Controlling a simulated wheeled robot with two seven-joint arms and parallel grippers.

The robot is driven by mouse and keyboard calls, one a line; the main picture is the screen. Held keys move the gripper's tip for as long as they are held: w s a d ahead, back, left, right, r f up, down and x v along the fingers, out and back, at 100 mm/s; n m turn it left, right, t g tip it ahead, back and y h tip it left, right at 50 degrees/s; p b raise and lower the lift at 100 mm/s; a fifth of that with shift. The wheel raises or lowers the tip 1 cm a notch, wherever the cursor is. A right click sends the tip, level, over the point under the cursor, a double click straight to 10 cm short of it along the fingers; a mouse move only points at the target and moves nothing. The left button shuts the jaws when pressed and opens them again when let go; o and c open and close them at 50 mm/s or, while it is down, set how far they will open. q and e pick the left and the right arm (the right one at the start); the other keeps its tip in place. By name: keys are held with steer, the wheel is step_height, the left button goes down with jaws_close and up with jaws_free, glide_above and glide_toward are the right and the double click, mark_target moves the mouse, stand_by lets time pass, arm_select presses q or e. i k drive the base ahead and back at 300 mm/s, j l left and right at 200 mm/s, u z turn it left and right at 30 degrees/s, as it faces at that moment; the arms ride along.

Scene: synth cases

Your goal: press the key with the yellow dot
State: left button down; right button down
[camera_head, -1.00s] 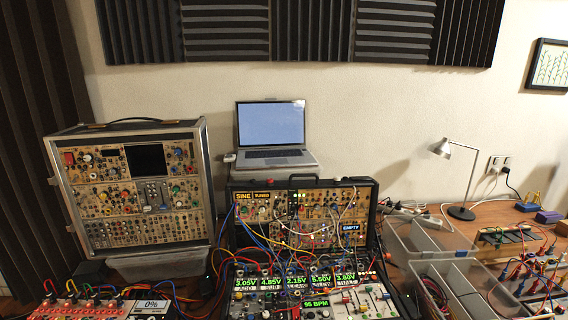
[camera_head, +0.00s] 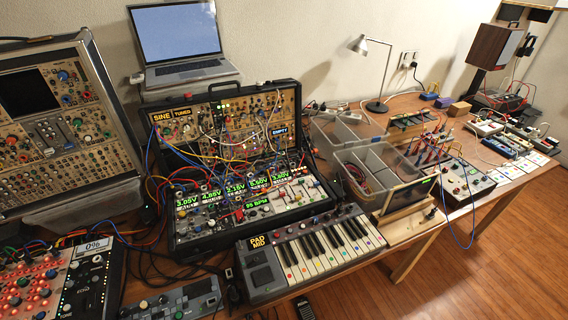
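A small keyboard (camera_head: 312,252) with black and white keys lies on the front of the table, in the lower middle of the head view. Small coloured dots show near the front ends of its white keys (camera_head: 335,256). The dots are too small for me to say surely which one is yellow. A panel with a yellow "PAD MID" label (camera_head: 258,241) is at the keyboard's left end. Neither of my grippers is in view.
A patch-cabled synth case (camera_head: 240,205) stands behind the keyboard. A red-knobbed module (camera_head: 40,280) and a grey-blue box (camera_head: 172,300) lie to the left. Clear bins (camera_head: 375,165) and a wooden stand (camera_head: 408,205) are to the right. The table's front edge is close to the keyboard.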

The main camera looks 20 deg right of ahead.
mark_target(317, 264)
steer(key=z, duration=0.75)
